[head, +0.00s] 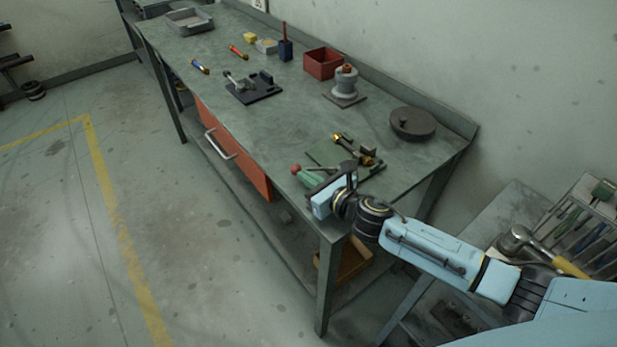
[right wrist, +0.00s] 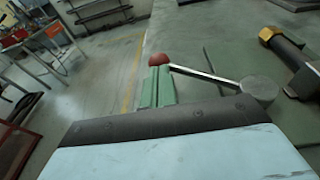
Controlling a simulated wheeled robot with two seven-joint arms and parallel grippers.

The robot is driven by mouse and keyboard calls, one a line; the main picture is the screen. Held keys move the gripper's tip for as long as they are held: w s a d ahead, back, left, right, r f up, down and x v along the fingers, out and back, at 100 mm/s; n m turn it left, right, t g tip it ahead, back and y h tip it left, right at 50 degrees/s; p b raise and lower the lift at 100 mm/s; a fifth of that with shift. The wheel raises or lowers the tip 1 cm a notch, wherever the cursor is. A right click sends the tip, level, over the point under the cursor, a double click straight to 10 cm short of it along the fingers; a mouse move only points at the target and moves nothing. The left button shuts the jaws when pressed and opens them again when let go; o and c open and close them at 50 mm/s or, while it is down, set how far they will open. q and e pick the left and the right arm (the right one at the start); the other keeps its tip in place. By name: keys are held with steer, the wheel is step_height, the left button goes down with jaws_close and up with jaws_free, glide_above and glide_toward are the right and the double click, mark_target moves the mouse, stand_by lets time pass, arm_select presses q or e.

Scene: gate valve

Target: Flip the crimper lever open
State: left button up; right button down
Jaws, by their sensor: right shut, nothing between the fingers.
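The crimper sits on a green base plate (head: 323,153) at the near right end of the workbench, with a brass fitting (head: 338,138) at its far side. In the right wrist view, its lever is a thin metal rod (right wrist: 205,75) running from a round grey hub (right wrist: 258,90) leftward to a red ball knob (right wrist: 157,59). The red knob (head: 296,170) also shows in the head view, by the bench's front edge. My right gripper (head: 304,175) has green fingers, shut and empty. Its fingertips (right wrist: 159,70) are right at the knob; I cannot tell if they touch. My left gripper is out of view.
On the bench (head: 225,55) are a black fixture (head: 255,90), a grey spool-like part (head: 346,82), a red bin (head: 322,63), a dark round disc (head: 413,122) and a grey tray (head: 189,21). A tool rack (head: 590,225) stands at the right. The floor in front is open.

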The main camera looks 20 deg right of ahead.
steer(key=shift+w, duration=0.15)
